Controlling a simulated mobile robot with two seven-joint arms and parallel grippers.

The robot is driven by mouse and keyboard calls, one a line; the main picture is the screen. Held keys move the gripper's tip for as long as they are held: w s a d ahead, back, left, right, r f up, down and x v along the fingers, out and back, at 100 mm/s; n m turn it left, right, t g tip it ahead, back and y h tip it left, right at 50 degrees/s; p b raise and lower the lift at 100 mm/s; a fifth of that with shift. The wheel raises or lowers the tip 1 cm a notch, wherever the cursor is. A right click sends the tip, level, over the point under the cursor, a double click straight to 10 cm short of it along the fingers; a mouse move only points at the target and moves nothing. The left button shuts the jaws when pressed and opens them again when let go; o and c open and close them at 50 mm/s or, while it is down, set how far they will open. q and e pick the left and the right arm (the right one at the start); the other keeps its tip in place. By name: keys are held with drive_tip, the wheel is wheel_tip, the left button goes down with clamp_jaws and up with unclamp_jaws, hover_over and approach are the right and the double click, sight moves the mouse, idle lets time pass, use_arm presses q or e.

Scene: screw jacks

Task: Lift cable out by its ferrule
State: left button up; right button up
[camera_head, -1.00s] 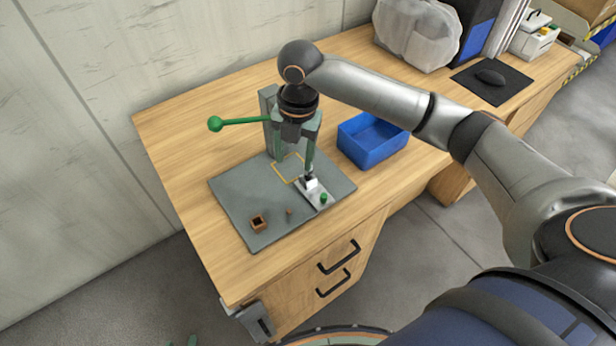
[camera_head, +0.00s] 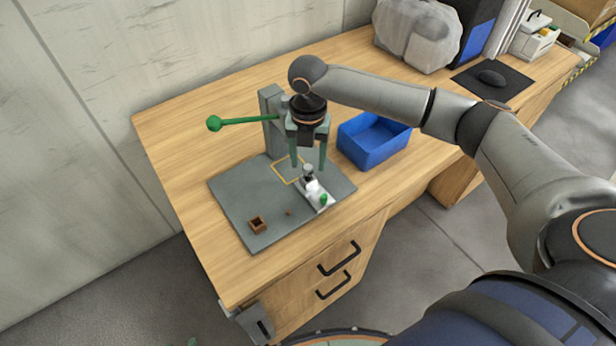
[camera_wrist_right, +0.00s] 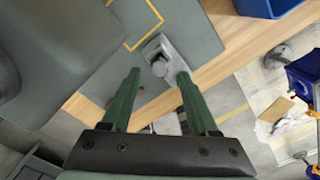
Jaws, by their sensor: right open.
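My right gripper (camera_head: 308,160) is open and points down over the grey plate, in front of the press column. Below its fingers stands a small grey upright piece (camera_head: 308,173), maybe the ferrule, on a light metal strip (camera_head: 316,194) with a green knob. In the right wrist view that piece (camera_wrist_right: 160,66) sits on a light grey block, ahead of and between the green fingers (camera_wrist_right: 158,78), apart from both. No cable can be made out. My left gripper is not in view; a green sliver at the head view's bottom edge is too small to tell.
The grey plate (camera_head: 232,205) carries a press with a green-knobbed lever (camera_head: 215,123), a yellow square outline (camera_head: 276,169) and a small brown open box (camera_head: 257,225). A blue bin (camera_head: 374,141) stands close to the right. The desk's left side is clear.

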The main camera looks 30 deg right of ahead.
sight(308, 167)
wheel_tip(308, 167, down, 4)
drive_tip(key=shift+w+d+r, duration=0.1)
drive_tip(key=shift+w+r, duration=0.05)
drive_tip(key=shift+r, duration=0.05)
clamp_jaws()
idle(0.4)
